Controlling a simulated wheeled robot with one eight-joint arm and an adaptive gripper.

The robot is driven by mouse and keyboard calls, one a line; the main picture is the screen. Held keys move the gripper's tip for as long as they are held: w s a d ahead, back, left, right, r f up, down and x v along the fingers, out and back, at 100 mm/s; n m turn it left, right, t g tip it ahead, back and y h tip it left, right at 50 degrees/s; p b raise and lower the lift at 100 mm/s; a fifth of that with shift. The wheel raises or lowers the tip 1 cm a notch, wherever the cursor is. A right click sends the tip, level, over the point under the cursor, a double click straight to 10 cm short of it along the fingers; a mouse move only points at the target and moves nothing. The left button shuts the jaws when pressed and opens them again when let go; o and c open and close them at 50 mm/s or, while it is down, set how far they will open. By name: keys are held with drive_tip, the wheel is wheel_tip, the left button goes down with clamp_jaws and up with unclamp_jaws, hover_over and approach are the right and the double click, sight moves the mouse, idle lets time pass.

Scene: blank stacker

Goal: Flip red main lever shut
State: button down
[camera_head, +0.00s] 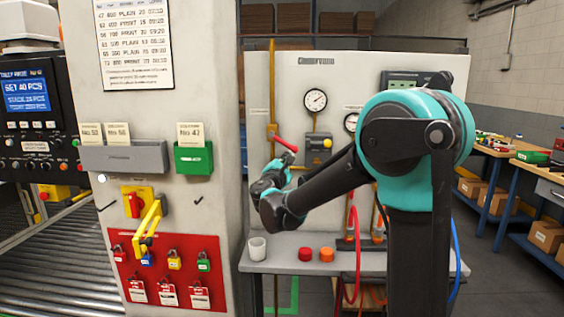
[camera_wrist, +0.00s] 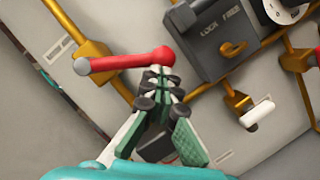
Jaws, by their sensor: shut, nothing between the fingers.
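A red lever (camera_head: 287,143) sits on a yellow vertical pipe (camera_head: 272,90) at the grey wall panel. It slants down to the right from its pivot. In the wrist view the red lever (camera_wrist: 125,62) reaches from a pale round knob by the yellow valve body to a rounded red end. My gripper (camera_head: 289,159) is shut and empty, just below the lever's free end. In the wrist view my gripper (camera_wrist: 160,74) has its tips right at that red end; I cannot tell whether they touch.
A grey lock box (camera_wrist: 218,38) and another yellow pipe (camera_wrist: 235,103) are close right of the lever. A bench (camera_head: 340,262) below carries a white cup (camera_head: 257,248) and red and orange caps. A cabinet with a red-yellow switch (camera_head: 135,203) stands left.

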drive_tip(key=d+r+n, duration=0.1)
drive_tip(key=n, duration=0.1)
drive_tip(key=d+r+n+t+y, duration=0.1)
drive_tip(key=n, duration=0.1)
drive_tip(key=shift+r, duration=0.1)
drive_tip(key=shift+d+r+n+y, duration=0.25)
drive_tip(key=shift+r+n, duration=0.25)
drive_tip(key=shift+n, duration=0.45)
drive_tip(key=shift+d+r+n+y, duration=0.1)
drive_tip(key=shift+r+n+y, duration=0.35)
drive_tip(key=shift+n, duration=0.5)
drive_tip(key=shift+r, duration=0.1)
drive_tip(key=shift+s, duration=0.1)
